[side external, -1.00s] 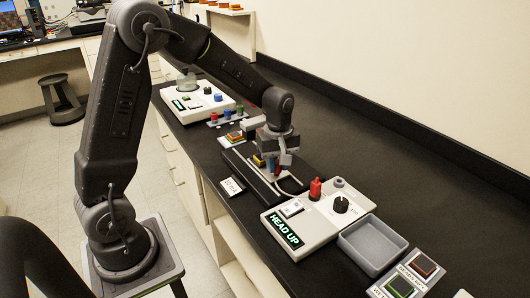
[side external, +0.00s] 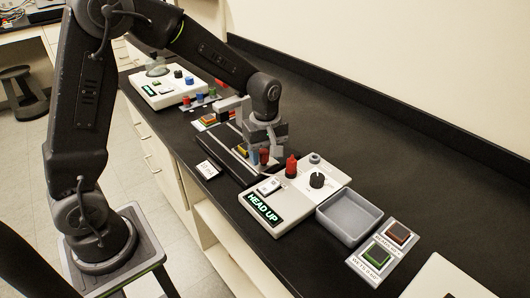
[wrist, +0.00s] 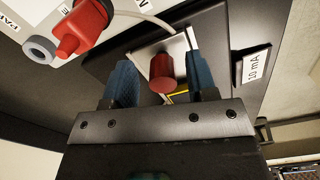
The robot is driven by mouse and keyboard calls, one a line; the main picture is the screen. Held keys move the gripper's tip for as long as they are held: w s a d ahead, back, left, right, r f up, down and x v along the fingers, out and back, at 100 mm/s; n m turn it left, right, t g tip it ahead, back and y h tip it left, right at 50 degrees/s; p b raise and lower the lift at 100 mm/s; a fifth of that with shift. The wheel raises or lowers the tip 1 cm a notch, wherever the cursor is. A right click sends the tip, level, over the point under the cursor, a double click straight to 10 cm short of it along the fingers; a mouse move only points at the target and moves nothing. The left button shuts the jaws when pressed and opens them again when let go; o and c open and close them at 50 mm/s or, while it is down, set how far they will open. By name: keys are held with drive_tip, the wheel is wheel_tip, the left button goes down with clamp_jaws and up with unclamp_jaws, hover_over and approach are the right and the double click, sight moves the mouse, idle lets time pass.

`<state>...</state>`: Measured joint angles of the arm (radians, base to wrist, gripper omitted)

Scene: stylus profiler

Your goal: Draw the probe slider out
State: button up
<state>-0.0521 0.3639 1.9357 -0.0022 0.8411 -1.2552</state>
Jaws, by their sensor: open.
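A red knob (wrist: 161,72) stands on a pale plate of the dark stage unit (wrist: 105,55); I take it for the probe slider's handle. In the wrist view it sits between the two blue fingers of my gripper (wrist: 162,78), with a visible gap on each side. The gripper is open and not clasping the knob. In the side external view my gripper (side external: 265,155) points down over the front end of the dark stage unit (side external: 228,160). The contact end of the fingers is partly hidden there.
The HEAD UP panel (side external: 263,207) is close in front, with a red upright part (side external: 291,167) and a black knob (side external: 317,180). A grey tray (side external: 349,218) and a button plate (side external: 383,247) lie beyond. A label card (side external: 207,169) lies beside the stage.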

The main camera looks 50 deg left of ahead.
wheel_tip(320, 180, up, 14)
idle(0.6)
idle(0.4)
drive_tip(key=s+d+m+t, duration=0.2)
drive_tip(key=s+m+t, duration=0.3)
drive_tip(key=s+m, duration=1)
drive_tip(key=s, duration=0.4)
drive_tip(key=shift+s+r+t, duration=0.3)
drive_tip(key=shift+s+r, duration=0.05)
